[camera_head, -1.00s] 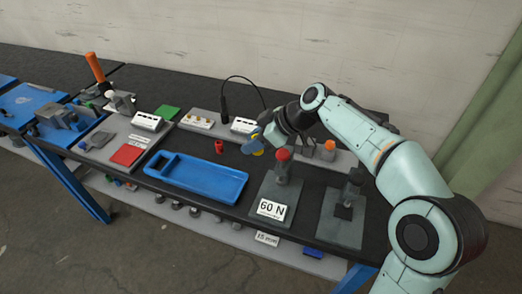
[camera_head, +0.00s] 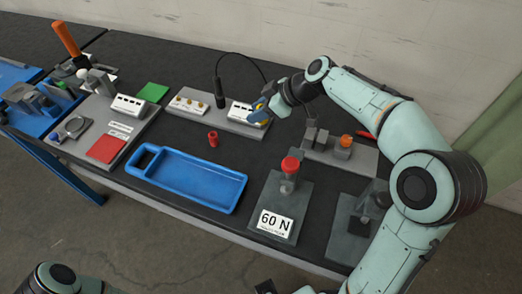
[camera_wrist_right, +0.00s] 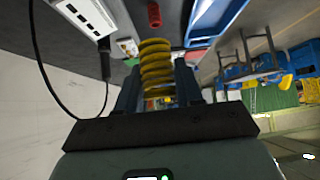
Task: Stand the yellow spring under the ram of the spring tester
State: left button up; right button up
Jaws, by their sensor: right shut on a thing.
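My right gripper (camera_head: 262,106) is shut on the yellow spring (camera_wrist_right: 156,68) and holds it above the back part of the bench. In the right wrist view the spring's coils stand out between the two fingers (camera_wrist_right: 157,88). In the head view only a little yellow shows at the blue fingertips. The spring tester (camera_head: 286,196), with a red knob on top and a "60 N" card on its grey base, is at front right, apart from the gripper. The space under its ram is hard to make out. My left gripper is not in view.
A blue tray (camera_head: 190,181) lies left of the tester. Another grey fixture (camera_head: 352,225) is on the right, partly behind my arm. A grey rack (camera_head: 330,152) and a cable probe (camera_head: 219,93) stand at the back.

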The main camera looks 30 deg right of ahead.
notch_tip(320, 180, down, 13)
jog(key=shift+s+r+b, duration=0.1)
jog(key=shift+b, duration=0.3)
jog(key=shift+f, duration=2.7)
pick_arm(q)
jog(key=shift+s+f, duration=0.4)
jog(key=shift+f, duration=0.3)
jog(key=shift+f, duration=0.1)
pick_arm(e)
jog(key=shift+f+b, duration=0.15)
jog(key=shift+b, duration=0.15)
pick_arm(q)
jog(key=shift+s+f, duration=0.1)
pick_arm(e)
jog(key=o, duration=1.1)
